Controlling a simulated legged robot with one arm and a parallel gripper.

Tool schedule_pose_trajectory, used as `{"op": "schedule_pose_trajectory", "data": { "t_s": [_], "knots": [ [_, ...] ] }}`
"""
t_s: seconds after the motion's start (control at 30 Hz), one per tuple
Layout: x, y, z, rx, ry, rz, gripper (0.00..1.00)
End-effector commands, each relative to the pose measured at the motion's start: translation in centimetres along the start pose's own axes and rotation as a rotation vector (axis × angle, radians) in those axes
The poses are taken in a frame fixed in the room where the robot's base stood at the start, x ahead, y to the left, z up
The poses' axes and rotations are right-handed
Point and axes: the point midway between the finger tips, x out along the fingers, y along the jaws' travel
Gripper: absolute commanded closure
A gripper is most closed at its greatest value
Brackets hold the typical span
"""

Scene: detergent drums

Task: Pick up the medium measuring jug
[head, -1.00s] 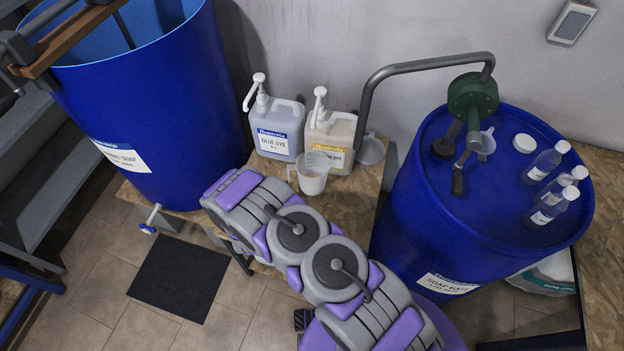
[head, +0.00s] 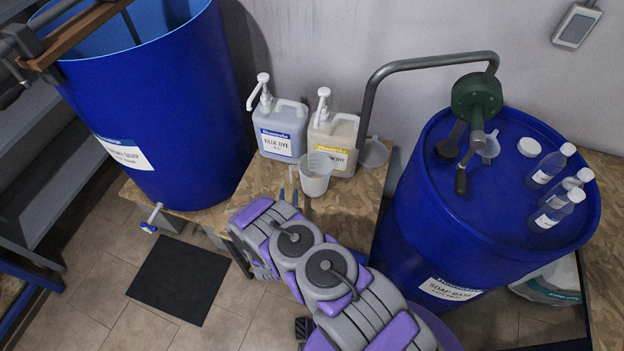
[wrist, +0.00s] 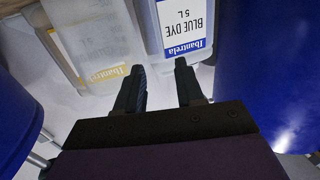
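A translucent white measuring jug (head: 316,176) stands upright on the wooden table in the head view, in front of the yellow-labelled dye bottle. Two other clear vessels are in view: one (head: 373,154) right of that bottle, and a smaller one (head: 489,147) on the blue drum top. I cannot tell their sizes for sure. My gripper (wrist: 161,82) is open in the wrist view, its two dark fingers apart with nothing between them. In the head view my arm reaches the table just left of and in front of the jug and mostly hides the gripper. The jug's outline is unclear in the wrist view.
The blue dye bottle (head: 281,131) and the yellow-labelled bottle (head: 331,140), both with pumps, stand behind the jug. A blue drum (head: 160,100) is at the left. The soap base drum (head: 440,235) with a pump and several small bottles is at the right.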

Motion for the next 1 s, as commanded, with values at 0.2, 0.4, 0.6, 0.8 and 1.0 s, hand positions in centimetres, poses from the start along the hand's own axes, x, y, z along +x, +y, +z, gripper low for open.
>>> {"op": "schedule_pose_trajectory", "data": {
  "t_s": [0.2, 0.4, 0.6, 0.8, 1.0],
  "knots": [
    [3.8, 0.0, 0.1, 0.003, 0.003, 0.003, 0.63],
    [5.1, 0.0, 0.0, 0.0, 0.0, 0.001, 0.63],
    [7.4, 0.1, 0.1, 0.002, 0.002, 0.002, 0.63],
    [10.1, 0.0, 0.1, 0.002, 0.001, 0.002, 0.63],
    [10.8, 0.0, 0.0, -0.001, 0.0, 0.0, 0.63]
  ]
}}
